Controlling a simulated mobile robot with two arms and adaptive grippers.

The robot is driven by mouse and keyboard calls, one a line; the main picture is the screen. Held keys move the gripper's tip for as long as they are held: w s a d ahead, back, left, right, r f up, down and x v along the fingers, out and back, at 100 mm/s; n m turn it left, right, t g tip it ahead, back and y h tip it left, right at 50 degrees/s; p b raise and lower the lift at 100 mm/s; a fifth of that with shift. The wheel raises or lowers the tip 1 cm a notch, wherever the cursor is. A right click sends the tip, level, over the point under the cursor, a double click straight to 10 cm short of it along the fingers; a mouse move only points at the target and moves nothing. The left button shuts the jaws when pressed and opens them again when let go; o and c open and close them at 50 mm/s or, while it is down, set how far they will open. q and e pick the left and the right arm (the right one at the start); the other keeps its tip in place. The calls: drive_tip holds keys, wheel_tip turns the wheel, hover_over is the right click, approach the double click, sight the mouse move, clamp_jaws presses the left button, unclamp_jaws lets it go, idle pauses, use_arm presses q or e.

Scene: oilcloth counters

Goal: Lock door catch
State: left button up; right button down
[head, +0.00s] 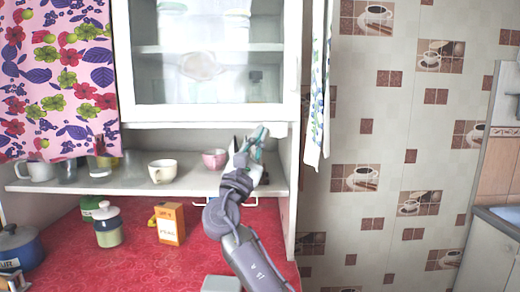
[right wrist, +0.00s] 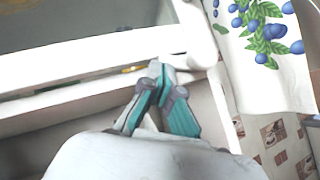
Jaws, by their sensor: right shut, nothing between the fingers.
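The white cabinet door (head: 210,114) with its glass pane hangs above the shelf in the head view. It looks closed or nearly closed; I cannot tell for sure. My right gripper (head: 258,134) is just under the door's lower right corner. In the right wrist view its teal fingertips (right wrist: 156,70) are together and empty, close to the white bottom rail (right wrist: 95,52). I cannot tell whether they touch it. I cannot make out the door catch; the gripper may hide it. My left gripper is not in view.
The shelf (head: 130,184) below holds a cream cup (head: 163,171), a pink bowl (head: 214,159) and a white mug (head: 36,171). An orange box (head: 170,223) and a canister (head: 107,225) stand on the red counter (head: 140,262). A towel (head: 317,90) hangs right of the cabinet.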

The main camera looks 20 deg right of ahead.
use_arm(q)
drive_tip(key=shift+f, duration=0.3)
use_arm(e)
drive_tip(key=shift+r+m, duration=0.3)
drive_tip(key=shift+m, duration=0.1)
drive_tip(key=shift+r, duration=0.5)
use_arm(q)
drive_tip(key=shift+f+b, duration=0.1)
drive_tip(key=shift+b, duration=0.2)
use_arm(e)
drive_tip(key=shift+f, duration=0.1)
